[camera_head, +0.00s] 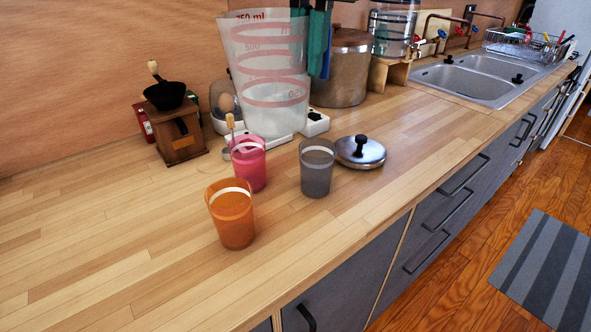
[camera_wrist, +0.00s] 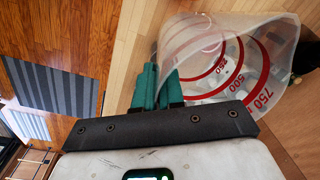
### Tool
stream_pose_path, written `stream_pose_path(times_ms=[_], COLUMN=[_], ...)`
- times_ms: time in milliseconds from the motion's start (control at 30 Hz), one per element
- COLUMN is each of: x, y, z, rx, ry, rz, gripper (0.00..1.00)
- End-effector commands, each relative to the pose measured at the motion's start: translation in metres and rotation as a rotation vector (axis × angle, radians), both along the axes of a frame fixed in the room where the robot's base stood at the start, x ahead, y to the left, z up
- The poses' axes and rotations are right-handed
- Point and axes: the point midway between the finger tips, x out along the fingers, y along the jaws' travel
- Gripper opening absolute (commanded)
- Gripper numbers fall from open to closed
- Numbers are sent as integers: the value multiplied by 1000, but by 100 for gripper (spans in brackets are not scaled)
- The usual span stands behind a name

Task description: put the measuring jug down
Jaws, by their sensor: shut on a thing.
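The measuring jug (camera_head: 262,112) is clear with red rings and numbers. In the head view it stands out over the back of the wooden counter (camera_head: 110,225), slightly tilted. My gripper (camera_head: 321,48) has teal fingers shut on the jug's right wall near the rim. In the wrist view my gripper (camera_wrist: 158,92) pinches the edge of the jug (camera_wrist: 205,62), whose open mouth faces the camera. The jug's base overlaps a white strip in the head view; I cannot tell whether it touches anything.
A pink cup (camera_head: 248,165), an orange cup (camera_head: 232,222) and a grey cup (camera_head: 317,168) stand in front of the jug. A lid (camera_head: 360,153) lies to the right. A coffee grinder (camera_head: 178,133) is left, a steel pot (camera_head: 341,75) behind. The front-left counter is clear.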

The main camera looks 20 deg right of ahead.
Motion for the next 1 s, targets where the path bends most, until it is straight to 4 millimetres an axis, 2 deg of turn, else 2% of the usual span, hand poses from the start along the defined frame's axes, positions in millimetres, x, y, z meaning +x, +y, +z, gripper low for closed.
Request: stream_pose_path(times_ms=[400, 533, 767, 1000], x=[-1, -1, 0, -1], y=[0, 0, -1, -1], z=[-93, -110, -124, -163], rx=[0, 1, 0, 0], ry=[3, 2, 1, 3], rz=[0, 0, 0, -1], gripper=[0, 0, 0, 0])
